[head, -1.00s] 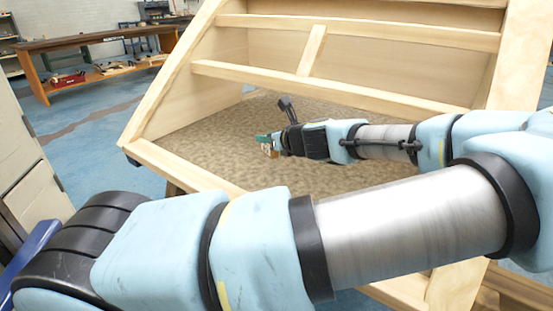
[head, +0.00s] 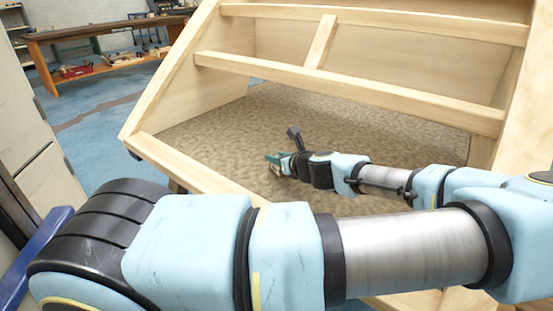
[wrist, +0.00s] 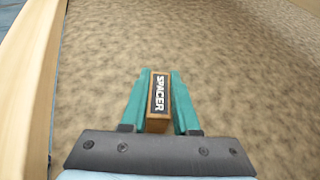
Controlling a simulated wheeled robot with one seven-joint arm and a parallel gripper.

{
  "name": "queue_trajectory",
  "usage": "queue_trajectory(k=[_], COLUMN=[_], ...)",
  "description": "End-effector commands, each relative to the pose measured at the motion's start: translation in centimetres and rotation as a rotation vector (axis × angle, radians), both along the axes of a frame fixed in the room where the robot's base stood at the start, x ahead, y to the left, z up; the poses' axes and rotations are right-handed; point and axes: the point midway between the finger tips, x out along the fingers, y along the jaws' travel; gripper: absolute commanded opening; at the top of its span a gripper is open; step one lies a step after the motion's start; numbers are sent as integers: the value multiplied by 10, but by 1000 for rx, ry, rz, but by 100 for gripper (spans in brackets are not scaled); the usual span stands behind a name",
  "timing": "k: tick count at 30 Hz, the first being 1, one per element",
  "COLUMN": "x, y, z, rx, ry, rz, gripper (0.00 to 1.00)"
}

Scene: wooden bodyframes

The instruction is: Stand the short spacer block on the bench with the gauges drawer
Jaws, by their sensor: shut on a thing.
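The spacer block (wrist: 158,98) is a small wooden block with a dark label reading SPACER. In the wrist view it lies between the two green fingers of my gripper (wrist: 160,75), which is shut on it. In the head view my gripper (head: 272,162) is small, over the carpet-like floor inside the wooden frame, and the block is hard to make out. I cannot tell how far the block is above that floor. A brown bench (head: 95,33) stands far off at the upper left; I cannot read any drawer label on it.
The wooden frame (head: 330,78) surrounds my forearm, with rails behind and a front-left edge. Its patterned floor (head: 220,130) is bare around my gripper. A pale cabinet (head: 38,170) stands close at left. Blue floor lies between the frame and the bench.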

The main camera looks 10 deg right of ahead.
Motion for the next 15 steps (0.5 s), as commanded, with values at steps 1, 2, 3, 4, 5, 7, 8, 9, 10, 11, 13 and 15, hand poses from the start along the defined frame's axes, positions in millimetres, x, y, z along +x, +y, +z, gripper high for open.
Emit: queue_trajectory(k=[1, 2, 3, 4, 5, 7, 8, 9, 10, 11, 13, 15], x=[0, 0, 0, 0, 0, 0, 0, 0, 0, 0, 0, 0], y=[0, 0, 0, 0, 0, 0, 0, 0, 0, 0, 0, 0], z=[-3, -3, -2, -2, -2, -2, -3, -3, -4, -4, -4, -4], rx=[0, -1, -1, -1, -1, -1, -1, 0, 1, 0, 0, 0], ry=[0, 0, 0, 0, 0, 0, 0, 0, 0, 0, 0, 0], rz=[0, 0, 0, 0, 0, 0, 0, 0, 0, 0, 0, 0], gripper=[0, 0, 0, 0, 0, 0, 0, 0, 0, 31, 39, 47])
